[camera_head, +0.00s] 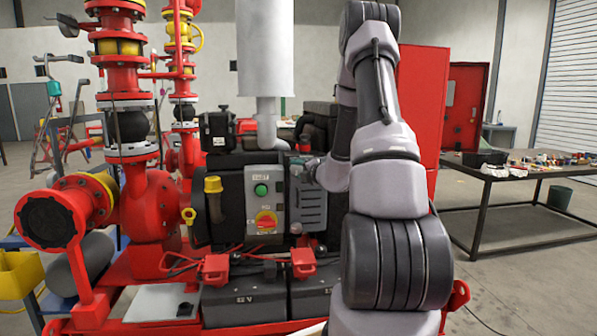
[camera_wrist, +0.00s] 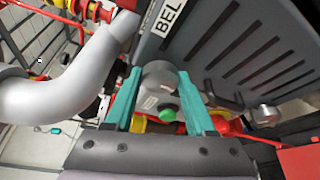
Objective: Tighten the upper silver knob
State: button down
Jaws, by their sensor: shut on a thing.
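The upper silver knob (camera_wrist: 159,73) sits by the corner of the grey slotted belt guard (camera_wrist: 245,50) in the wrist view. My gripper (camera_wrist: 160,80) has its two teal fingers on either side of this knob, shut on it. A second silver knob (camera_wrist: 265,116) stands farther along the guard's edge, apart from the fingers.
A control box (camera_head: 264,205) with a green button and a red-yellow switch is left of the guard. A silver exhaust pipe (camera_head: 265,60) rises just above. Red pipework (camera_head: 150,205) stands at left, batteries (camera_head: 243,298) below. A workbench (camera_head: 535,170) is far right.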

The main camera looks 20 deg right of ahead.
jog(key=shift+c, duration=1.1)
grip_release()
jog(key=s+d+r, duration=0.1)
jog(key=s, duration=0.9)
jog(key=shift+s+r, duration=0.2)
jog(key=shift+s, duration=0.15)
jog(key=shift+a, duration=0.1)
